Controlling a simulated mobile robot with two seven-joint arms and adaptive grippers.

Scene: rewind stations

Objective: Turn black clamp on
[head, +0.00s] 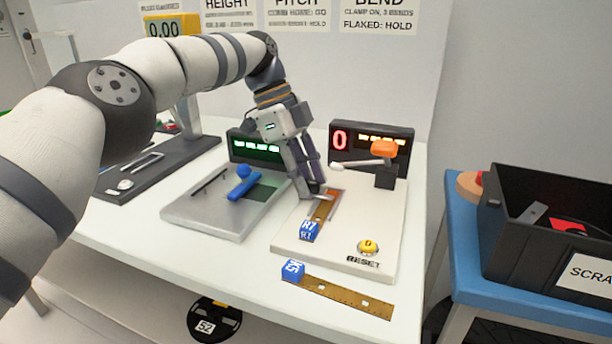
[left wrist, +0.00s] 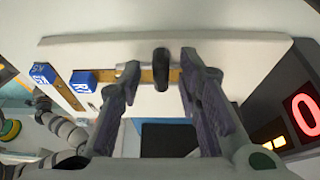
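The black clamp (left wrist: 161,68) shows in the left wrist view as an upright dark rounded bar. In the head view this strip (head: 322,207) lies on the white station plate (head: 290,243), and my fingers hide most of the clamp area. My left gripper (head: 312,192) points down at the far end of the strip. In the left wrist view its two fingers stand apart, with the clamp seen in the gap between them. I cannot tell whether either finger touches it.
A yellow reset button (head: 368,246) is at the plate's front. A second tagged strip (head: 345,297) lies in front. A black scrap bin (head: 540,225) stands right.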

